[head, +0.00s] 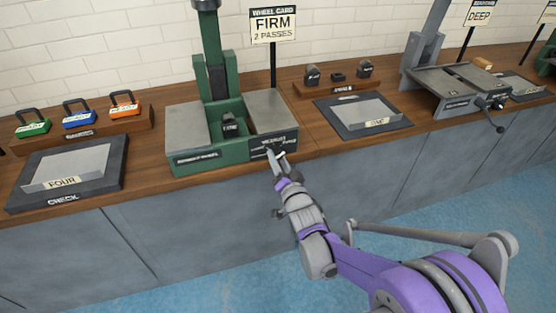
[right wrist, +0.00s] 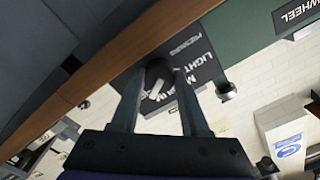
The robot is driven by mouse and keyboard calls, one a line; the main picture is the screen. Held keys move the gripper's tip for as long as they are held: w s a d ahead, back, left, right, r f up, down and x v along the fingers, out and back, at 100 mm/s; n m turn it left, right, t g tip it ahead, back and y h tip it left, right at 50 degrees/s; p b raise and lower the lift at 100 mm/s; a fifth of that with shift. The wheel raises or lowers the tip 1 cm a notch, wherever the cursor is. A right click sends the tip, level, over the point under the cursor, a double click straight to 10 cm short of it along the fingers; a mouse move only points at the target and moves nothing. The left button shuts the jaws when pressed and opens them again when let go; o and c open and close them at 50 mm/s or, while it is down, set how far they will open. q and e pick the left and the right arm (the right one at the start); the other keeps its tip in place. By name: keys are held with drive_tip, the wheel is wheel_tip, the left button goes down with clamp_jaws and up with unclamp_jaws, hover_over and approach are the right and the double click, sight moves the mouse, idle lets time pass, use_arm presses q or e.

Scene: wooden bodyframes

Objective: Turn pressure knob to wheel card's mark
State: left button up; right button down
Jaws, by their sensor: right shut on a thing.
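The wheel card (head: 272,25) stands on a post behind the green wheel machine (head: 182,158) and reads "FIRM 2 PASSES". The pressure panel (head: 284,142) is on the machine's front right. In the right wrist view, the dark round pressure knob (right wrist: 158,72) sits on the panel with a pale pointer line on it. "LIGHT" and part of "MEDIUM" are readable; other lettering is hidden by my fingers. Which mark the pointer meets I cannot tell. My right gripper (head: 277,157) is shut on the knob, a finger on either side (right wrist: 158,85). My left gripper is not in view.
A tray marked "FOUR" (head: 112,184) and several coloured weights (head: 80,118) stand on the wooden bench to the left. A "STONE" tray (head: 340,128) and a grey vise-like machine (head: 445,82) stand to the right. The blue floor in front is clear.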

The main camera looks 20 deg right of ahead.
drive_tip(key=shift+m, duration=0.3)
drive_tip(key=shift+c, duration=2)
unclamp_jaws()
drive_tip(key=s, duration=1.1)
drive_tip(key=shift+d+p, duration=0.2)
drive_tip(key=shift+p, duration=0.2)
